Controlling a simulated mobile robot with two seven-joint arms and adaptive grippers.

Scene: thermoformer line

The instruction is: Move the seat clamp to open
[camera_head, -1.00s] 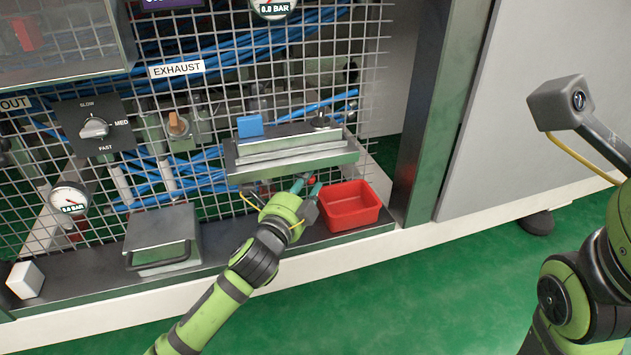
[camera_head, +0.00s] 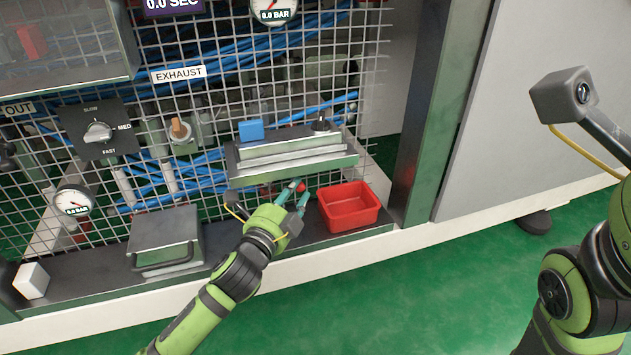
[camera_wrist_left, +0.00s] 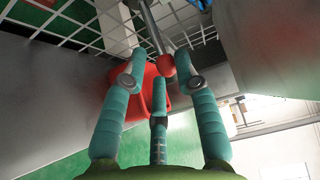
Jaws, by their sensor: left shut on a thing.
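The seat clamp appears to be the lever with a red knob (camera_head: 301,187) under the front of the grey metal shelf fixture (camera_head: 292,166). In the left wrist view a metal rod ends in this red knob (camera_wrist_left: 168,66), between my teal fingers. My left gripper (camera_head: 296,192) is shut on the knob, reaching up from below and in front. The fingers partly hide the knob in the head view, and the lever's pivot is hidden beneath the shelf. My right arm shows at the right edge, but its gripper is out of view.
A red bin (camera_head: 349,207) stands on the ledge just right of my left gripper. A grey box with a handle (camera_head: 166,240) stands to the left. A wire mesh guard (camera_head: 372,60) with blue hoses rises behind. Green floor lies open in front.

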